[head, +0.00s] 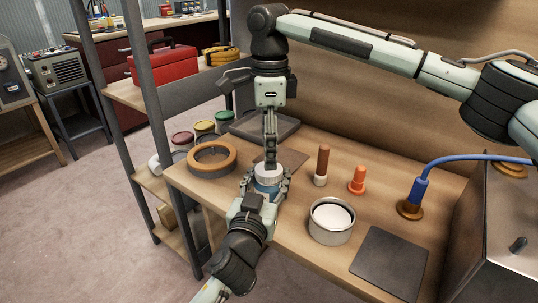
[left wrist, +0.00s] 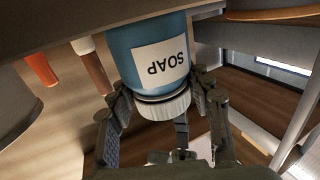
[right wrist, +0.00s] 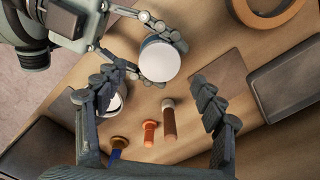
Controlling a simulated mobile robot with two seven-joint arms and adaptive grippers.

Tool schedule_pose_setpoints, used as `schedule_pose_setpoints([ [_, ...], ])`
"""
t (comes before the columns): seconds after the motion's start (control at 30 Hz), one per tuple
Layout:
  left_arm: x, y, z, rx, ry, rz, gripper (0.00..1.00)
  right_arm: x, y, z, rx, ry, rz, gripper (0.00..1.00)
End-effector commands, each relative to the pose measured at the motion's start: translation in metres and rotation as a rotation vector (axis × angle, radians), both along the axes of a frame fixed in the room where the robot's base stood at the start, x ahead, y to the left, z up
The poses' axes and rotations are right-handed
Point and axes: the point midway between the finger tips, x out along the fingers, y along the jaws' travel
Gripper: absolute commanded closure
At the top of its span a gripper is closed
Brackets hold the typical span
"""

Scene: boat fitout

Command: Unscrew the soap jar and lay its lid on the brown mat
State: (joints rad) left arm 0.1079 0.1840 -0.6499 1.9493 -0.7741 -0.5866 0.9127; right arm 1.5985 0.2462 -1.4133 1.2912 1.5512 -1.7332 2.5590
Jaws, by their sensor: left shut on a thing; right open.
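The soap jar (head: 267,187) stands on the wooden bench, a blue body with a white lid (head: 267,172) on top. The left wrist view shows its body (left wrist: 124,44) with a SOAP label, upside down in the picture. My left gripper (head: 267,186) is shut on the jar from the front, fingers on both sides. My right gripper (head: 270,158) points down above the lid, open and empty; its spread fingers (right wrist: 155,97) show in the right wrist view with the lid (right wrist: 160,62) beyond them. The brown mat (right wrist: 218,77) lies flat behind the jar, partly hidden in the head view.
A wooden ring (head: 211,157) lies left of the jar. A dark tray (head: 264,127) is at the back. A brown-handled tool (head: 322,163), an orange piece (head: 357,181), a white-filled tin (head: 332,220) and a dark mat (head: 390,263) stand to the right.

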Motion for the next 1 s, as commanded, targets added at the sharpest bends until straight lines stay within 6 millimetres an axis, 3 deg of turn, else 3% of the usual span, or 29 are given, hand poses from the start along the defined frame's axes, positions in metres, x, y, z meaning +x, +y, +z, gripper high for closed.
schedule_pose_setpoints([
  [0.23,-0.001,-0.001,-0.005,0.002,0.01,0.0,1.0,-0.001,0.002,0.026,0.004,0.0,-0.214,0.33],
  [0.37,-0.001,-0.001,-0.005,0.002,0.01,0.0,1.0,-0.001,0.001,0.03,0.002,0.002,-0.291,0.33],
  [0.8,-0.001,-0.001,-0.005,0.002,0.01,0.0,1.0,-0.001,0.0,-0.03,0.0,0.002,-0.295,0.33],
  [1.0,-0.001,0.0,-0.005,0.002,0.01,0.0,1.0,-0.001,0.001,-0.044,0.002,0.001,-0.294,0.33],
])
